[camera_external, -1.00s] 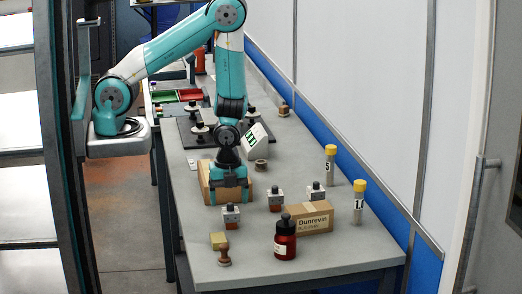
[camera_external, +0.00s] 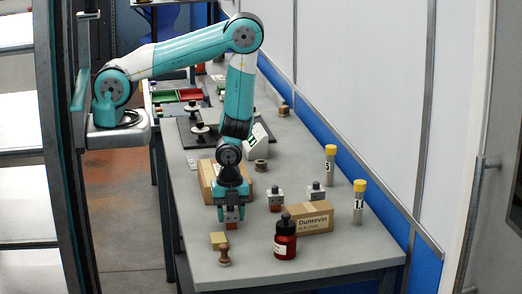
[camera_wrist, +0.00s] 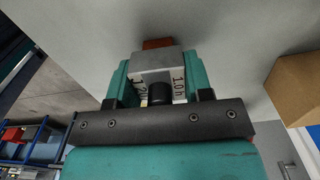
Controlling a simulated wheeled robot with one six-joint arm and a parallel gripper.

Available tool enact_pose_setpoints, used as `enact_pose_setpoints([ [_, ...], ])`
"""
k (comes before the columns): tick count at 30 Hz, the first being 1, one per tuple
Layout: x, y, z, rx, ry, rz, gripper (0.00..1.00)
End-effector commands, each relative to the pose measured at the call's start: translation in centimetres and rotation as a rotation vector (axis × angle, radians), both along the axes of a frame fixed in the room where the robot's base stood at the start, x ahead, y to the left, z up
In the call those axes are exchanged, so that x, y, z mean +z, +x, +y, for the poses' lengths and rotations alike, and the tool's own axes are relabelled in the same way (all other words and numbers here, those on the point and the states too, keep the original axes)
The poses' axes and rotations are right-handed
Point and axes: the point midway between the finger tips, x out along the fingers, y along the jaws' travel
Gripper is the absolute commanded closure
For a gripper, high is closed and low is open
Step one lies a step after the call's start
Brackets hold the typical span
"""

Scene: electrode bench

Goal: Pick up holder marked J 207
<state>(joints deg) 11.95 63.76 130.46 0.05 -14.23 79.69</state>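A grey-white electrode holder with a black knob and a red-brown base (camera_external: 231,225) stands at the near left of the bench. In the wrist view this holder (camera_wrist: 157,63) sits between my fingers, with partly hidden lettering that looks like "J 20" at left and "10" at right. My gripper (camera_external: 232,214) points down over it, one finger on each side. In the wrist view my gripper (camera_wrist: 157,78) has its fingers very close to the block's sides; whether they press on it cannot be told. Two similar holders stand to the right (camera_external: 275,199) (camera_external: 315,191), their marks unreadable.
A Dunrevin carton (camera_external: 308,219) and a dark red bottle (camera_external: 285,240) stand at right. A wooden stamp (camera_external: 224,257) and a yellowish block (camera_external: 218,239) are close in front. A cardboard box (camera_external: 207,180) is just behind my gripper. Yellow-capped tubes (camera_external: 359,203) (camera_external: 330,160) line the wall.

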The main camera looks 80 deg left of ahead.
Motion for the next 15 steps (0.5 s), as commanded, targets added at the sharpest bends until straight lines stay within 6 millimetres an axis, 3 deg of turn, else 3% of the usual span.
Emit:
enact_pose_setpoints([
  [1, 0.01, 0.02, 0.0, 0.0, 0.0, -0.001, 0.74],
  [3, 0.02, 0.02, 0.0, 0.0, 0.0, -0.001, 0.9],
  [4, 0.05, 0.04, 0.0, 0.0, 0.0, -0.001, 0.93],
  [15, 0.53, 0.06, -0.01, 0.0, 0.0, -0.001, 0.93],
])
